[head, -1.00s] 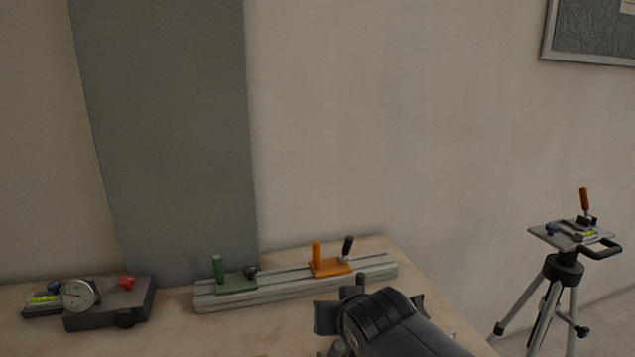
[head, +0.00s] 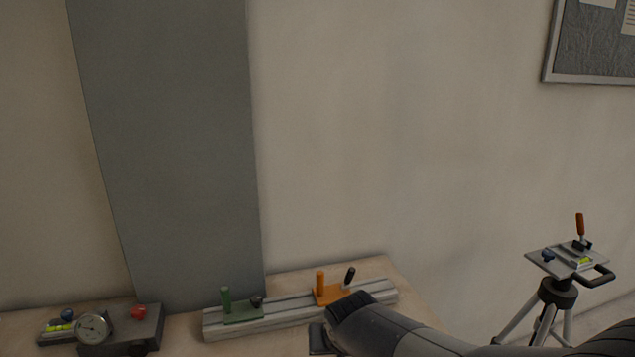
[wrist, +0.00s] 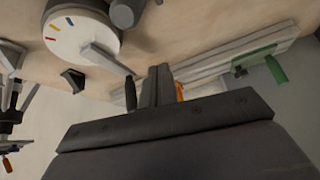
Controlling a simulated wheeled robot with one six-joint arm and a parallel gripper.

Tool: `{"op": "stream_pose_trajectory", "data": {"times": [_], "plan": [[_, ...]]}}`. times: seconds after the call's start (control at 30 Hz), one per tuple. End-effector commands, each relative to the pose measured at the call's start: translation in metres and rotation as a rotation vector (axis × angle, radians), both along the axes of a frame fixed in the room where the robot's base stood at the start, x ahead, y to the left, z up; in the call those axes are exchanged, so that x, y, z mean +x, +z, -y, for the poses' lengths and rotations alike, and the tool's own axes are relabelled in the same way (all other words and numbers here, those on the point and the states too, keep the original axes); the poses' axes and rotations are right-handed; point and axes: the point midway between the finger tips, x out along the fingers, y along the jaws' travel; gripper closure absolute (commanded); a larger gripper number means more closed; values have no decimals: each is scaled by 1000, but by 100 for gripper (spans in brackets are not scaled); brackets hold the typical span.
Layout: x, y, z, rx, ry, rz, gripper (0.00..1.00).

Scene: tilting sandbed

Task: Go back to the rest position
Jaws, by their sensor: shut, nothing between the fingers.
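My gripper (wrist: 156,86) shows in the wrist view with its two fingers together and nothing between them. It points over the table beside the grey rail. In the head view my arm reaches in from the lower right and ends just in front of the rail; the fingertips cannot be made out there. The rail (head: 275,318) carries a green slider (head: 242,312) at its left and an orange slider (head: 328,294) at its right. The green slider also shows in the wrist view (wrist: 262,62), and the orange one is mostly hidden behind my fingers.
A dark block with a dial gauge (head: 93,328) and red knob (head: 138,312) stands at the left, beside a small levelled plate (head: 58,327). A tripod (head: 556,292) stands right of the table. A white disc with coloured marks (wrist: 82,32) shows in the wrist view.

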Motion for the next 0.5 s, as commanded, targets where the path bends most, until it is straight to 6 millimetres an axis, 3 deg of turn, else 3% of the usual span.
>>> {"op": "stream_pose_trajectory", "data": {"times": [0.5], "plan": [[-2,-3,0,-27,0,-102,100]]}}
